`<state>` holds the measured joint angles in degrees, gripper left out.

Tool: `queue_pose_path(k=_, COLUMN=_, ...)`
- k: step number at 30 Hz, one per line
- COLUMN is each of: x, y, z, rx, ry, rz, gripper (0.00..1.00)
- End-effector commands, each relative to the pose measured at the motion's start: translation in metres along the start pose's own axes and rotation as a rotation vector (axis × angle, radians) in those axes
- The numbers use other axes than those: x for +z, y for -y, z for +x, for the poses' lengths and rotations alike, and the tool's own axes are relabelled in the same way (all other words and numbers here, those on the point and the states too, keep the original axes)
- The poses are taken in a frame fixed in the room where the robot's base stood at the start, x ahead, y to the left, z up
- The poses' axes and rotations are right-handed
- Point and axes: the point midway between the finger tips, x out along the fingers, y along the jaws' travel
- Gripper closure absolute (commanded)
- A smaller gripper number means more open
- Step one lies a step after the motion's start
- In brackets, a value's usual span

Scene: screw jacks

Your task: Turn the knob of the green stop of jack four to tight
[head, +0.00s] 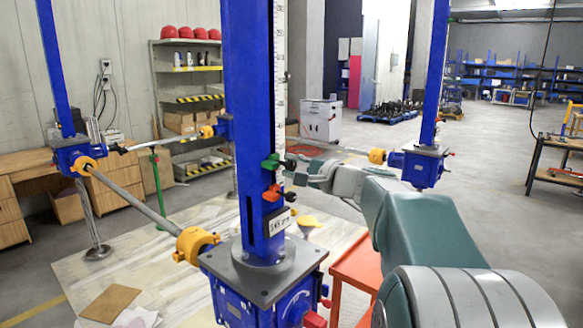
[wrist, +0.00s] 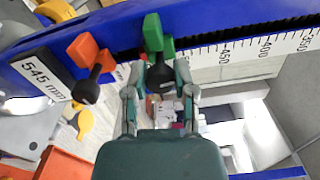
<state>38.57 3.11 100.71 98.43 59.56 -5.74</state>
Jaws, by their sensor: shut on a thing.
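The green stop (head: 270,163) sits on the blue column (head: 250,110) of the near jack, above an orange stop (head: 271,193). In the wrist view the green stop (wrist: 156,34) is at top middle, with its black knob (wrist: 160,74) pointing toward my gripper (wrist: 159,82). My gripper's two fingers are on either side of this knob and shut on it. In the head view my gripper (head: 300,172) reaches the column from the right. Fingers and knob partly overlap there. No jack number is readable, and the knob's tightness cannot be told.
The orange stop's black knob (wrist: 88,88) sticks out close to the left of my gripper. A scale (wrist: 250,48) runs along the column. An orange stand (head: 356,270) is below my arm. Yellow couplings (head: 195,244) and shafts link other blue jacks. Open floor lies at right.

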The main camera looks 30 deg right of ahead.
Motion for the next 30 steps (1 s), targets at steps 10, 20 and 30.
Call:
queue_pose_path(k=10, x=-0.0018, y=-0.0027, z=0.0003, rx=0.005, ry=-0.004, rz=0.331, gripper=1.00)
queue_pose_path(k=20, x=-0.0023, y=-0.0035, z=0.0004, rx=0.007, ry=-0.005, rz=0.646, gripper=1.00)
queue_pose_path(k=30, x=-0.0030, y=-0.0045, z=0.0004, rx=0.009, ry=-0.007, rz=0.970, gripper=1.00)
